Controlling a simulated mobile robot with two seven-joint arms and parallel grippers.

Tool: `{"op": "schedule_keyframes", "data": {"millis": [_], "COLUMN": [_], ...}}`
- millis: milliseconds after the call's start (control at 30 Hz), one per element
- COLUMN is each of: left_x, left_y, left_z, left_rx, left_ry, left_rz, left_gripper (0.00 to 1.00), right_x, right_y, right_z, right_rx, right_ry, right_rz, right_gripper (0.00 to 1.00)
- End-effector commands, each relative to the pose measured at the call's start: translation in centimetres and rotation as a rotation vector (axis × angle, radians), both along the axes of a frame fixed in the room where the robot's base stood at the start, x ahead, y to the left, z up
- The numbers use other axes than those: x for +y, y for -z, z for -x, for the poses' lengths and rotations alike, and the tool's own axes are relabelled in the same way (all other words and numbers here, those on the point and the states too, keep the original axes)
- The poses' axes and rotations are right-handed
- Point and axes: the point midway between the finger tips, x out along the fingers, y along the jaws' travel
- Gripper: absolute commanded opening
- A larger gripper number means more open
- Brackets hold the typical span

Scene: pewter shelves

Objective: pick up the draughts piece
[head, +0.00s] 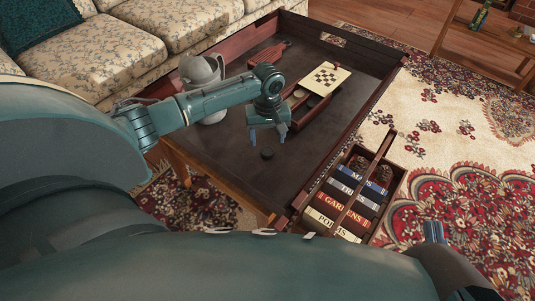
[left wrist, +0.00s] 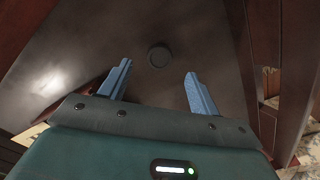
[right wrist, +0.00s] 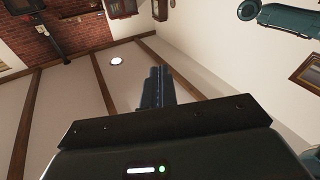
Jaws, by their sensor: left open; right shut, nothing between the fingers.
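The draughts piece (head: 267,154) is a small dark disc lying flat on the dark table top (head: 225,140). It also shows in the left wrist view (left wrist: 159,56), beyond and between the fingertips. My left gripper (head: 267,133) is open and empty, pointing down above the table, just behind the piece in the head view; it also shows in the left wrist view (left wrist: 157,72). My right gripper (head: 434,231) is shut and empty, away from the table at the lower right. In the right wrist view it (right wrist: 154,72) points up at the ceiling.
A draughts board (head: 326,78) lies at an open wooden box (head: 312,104) on the table. A grey jug (head: 203,88) stands at the left. A raised rim (head: 350,120) edges the table. A book caddy (head: 358,210) stands at the front right. The table around the piece is clear.

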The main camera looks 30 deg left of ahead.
Motion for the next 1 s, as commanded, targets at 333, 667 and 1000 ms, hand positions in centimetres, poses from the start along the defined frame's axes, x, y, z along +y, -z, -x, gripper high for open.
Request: {"op": "schedule_keyframes", "data": {"millis": [333,667,1000], "left_x": [0.2,0.2,0.2], "left_y": [4.2,5.2,5.2], "left_z": [-0.1,-0.2,-0.1], "left_rx": [0.0,-0.002,-0.002], "left_ry": [0.001,0.0,0.0], "left_rz": [-0.001,-0.001,-0.001], "left_gripper": [0.62,0.62,0.35], "right_x": [0.4,0.7,0.6], "right_y": [0.8,-0.2,-0.1], "right_z": [-0.2,-0.3,-0.2], "right_rx": [-0.001,-0.005,-0.007], "right_ry": [-0.023,-0.036,-0.036], "right_rz": [-0.071,-0.102,-0.099], "right_gripper": [0.0,0.0,0.0]}}
